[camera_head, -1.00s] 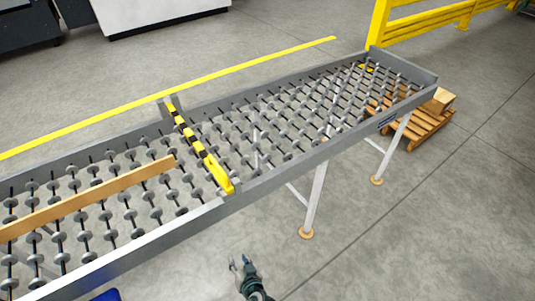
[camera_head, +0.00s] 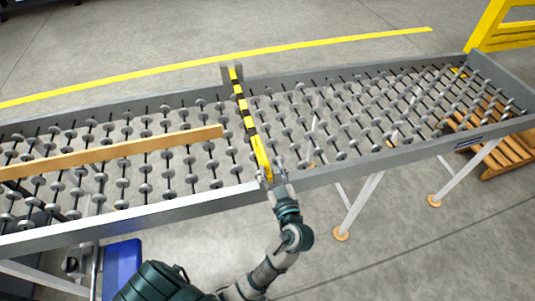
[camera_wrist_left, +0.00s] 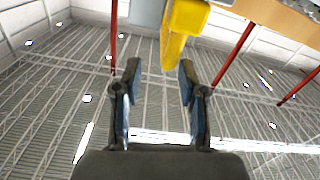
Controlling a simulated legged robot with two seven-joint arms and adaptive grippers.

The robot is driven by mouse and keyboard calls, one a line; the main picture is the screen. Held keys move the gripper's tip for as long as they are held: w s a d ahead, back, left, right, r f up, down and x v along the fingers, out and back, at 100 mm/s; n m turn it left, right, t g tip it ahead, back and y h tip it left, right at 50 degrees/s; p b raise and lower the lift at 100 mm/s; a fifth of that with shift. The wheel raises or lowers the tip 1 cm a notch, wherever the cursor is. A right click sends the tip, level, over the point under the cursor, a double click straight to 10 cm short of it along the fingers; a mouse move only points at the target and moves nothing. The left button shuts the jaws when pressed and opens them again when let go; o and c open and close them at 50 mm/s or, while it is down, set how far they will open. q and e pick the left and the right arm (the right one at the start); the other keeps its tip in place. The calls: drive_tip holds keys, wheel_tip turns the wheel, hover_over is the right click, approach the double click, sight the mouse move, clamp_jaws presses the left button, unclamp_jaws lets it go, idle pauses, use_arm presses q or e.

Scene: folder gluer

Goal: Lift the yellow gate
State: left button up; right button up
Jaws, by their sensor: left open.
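The yellow gate (camera_head: 248,122) is a yellow bar with dark marks, lying across the grey roller conveyor from its far rail to its near rail. My left gripper (camera_head: 271,177) is at the near end of the gate, by the near rail. In the left wrist view the gate's yellow end (camera_wrist_left: 185,22) is just beyond the two fingertips of my left gripper (camera_wrist_left: 158,72), a little right of the middle between them. The fingers are apart with nothing between them. Whether they touch the gate cannot be told. My right gripper is not in view.
The conveyor's near side rail (camera_head: 150,213) runs below the gate. A long tan guide bar (camera_head: 120,150) lies over the rollers to the left. A yellow fence (camera_head: 505,30) and a wooden pallet (camera_head: 512,150) stand at the right. A blue object (camera_head: 122,262) is below the conveyor.

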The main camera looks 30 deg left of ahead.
sight(261, 152)
use_arm(q)
drive_tip(key=x, duration=0.4)
drive_tip(key=s+x, duration=0.1)
drive_tip(key=x, duration=0.2)
drive_tip(key=shift+a+f, duration=0.25)
drive_tip(key=shift+a, duration=0.2)
drive_tip(key=shift+d+r, duration=0.15)
drive_tip(key=shift+d, duration=0.65)
drive_tip(key=c, duration=0.7)
drive_tip(key=shift+a+r, duration=0.15)
drive_tip(key=shift+a, duration=0.2)
clamp_jaws()
